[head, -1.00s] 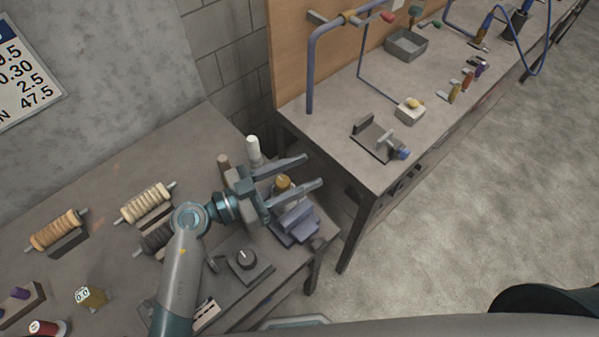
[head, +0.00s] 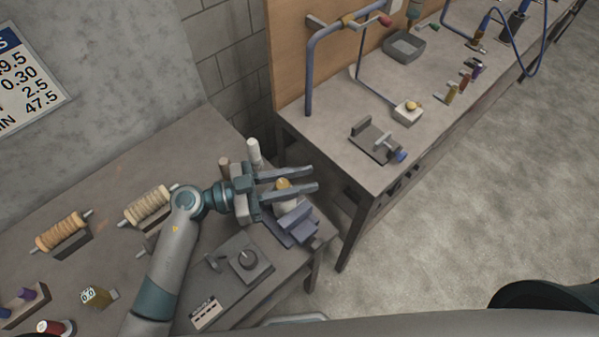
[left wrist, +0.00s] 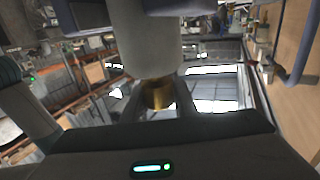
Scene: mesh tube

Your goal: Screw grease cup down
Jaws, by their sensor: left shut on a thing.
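The grease cup (head: 283,184) is a small brass-yellow cap on a pale body, near the right end of the near bench. In the left wrist view the brass cup (left wrist: 158,93) shows between the two fingers, against the end of a thick pale cylinder (left wrist: 148,45). My left gripper (head: 312,178) reaches in from the left, its two long grey fingers on either side of the cup. It is shut on the cup; the finger contact itself is partly hidden. My right gripper is in no view.
A grey-blue block fixture (head: 294,222) stands close in front of the cup. A white cylinder (head: 254,152) stands just behind the gripper. A second bench (head: 335,140) stands beyond a gap.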

